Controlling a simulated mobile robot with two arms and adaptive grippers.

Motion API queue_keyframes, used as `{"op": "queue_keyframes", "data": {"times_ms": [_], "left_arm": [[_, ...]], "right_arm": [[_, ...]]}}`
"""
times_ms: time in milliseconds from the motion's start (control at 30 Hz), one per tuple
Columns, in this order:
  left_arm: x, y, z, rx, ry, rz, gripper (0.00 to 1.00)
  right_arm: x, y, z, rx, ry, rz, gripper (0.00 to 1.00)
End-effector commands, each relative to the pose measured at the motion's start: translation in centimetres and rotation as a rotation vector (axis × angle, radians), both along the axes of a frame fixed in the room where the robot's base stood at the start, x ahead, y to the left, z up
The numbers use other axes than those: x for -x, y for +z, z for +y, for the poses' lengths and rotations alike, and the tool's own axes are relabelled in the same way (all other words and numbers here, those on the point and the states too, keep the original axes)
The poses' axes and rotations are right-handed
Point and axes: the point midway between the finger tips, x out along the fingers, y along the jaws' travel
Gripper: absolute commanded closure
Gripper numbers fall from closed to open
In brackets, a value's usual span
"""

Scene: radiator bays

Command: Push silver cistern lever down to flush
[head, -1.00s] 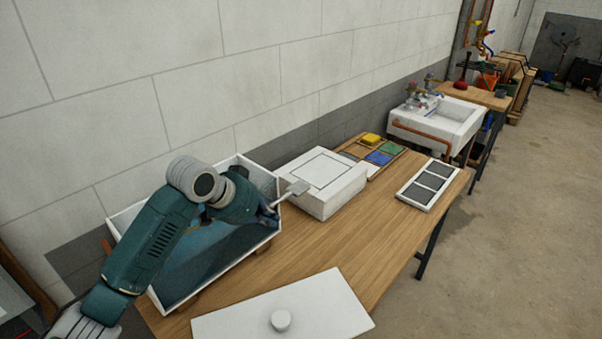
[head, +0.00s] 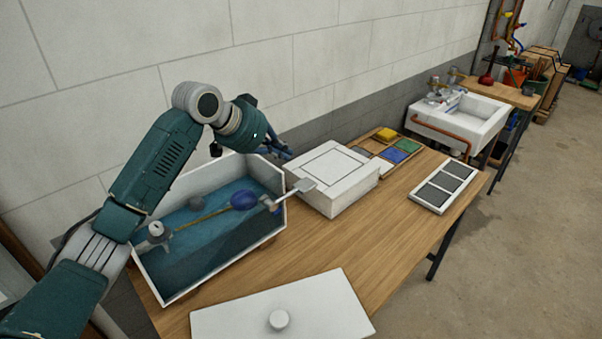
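The open white cistern (head: 158,270) stands on the bench against the wall, with water inside. In it are a blue float (head: 244,200) on a brass rod and a grey-white valve (head: 157,232). The silver lever (head: 292,192) sticks out from the cistern's right end, sloping up to a flat paddle beside the white box. My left gripper (head: 284,153) is above the cistern's far right corner, behind and above the lever, apart from it. Its dark fingers are small and partly behind the wrist, so I cannot tell their opening. My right gripper is not in view.
The white lid with a knob (head: 322,301) lies at the bench's front. A white box (head: 336,194) stands close to the lever's paddle. The bench (head: 330,245) is clear between lid and box.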

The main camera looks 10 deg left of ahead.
Motion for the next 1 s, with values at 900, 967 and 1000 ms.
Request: {"op": "queue_keyframes", "data": {"times_ms": [900,967,1000], "left_arm": [[-5.1,-10.2,-3.4,-0.001,0.001,0.000,1.00],[-5.1,-10.3,-3.4,-0.001,0.001,0.000,1.00],[-5.1,-10.3,-3.4,-0.001,0.001,0.000,1.00]], "right_arm": [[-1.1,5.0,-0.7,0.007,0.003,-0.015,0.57],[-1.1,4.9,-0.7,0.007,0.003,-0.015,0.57],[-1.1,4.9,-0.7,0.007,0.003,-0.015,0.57]]}}
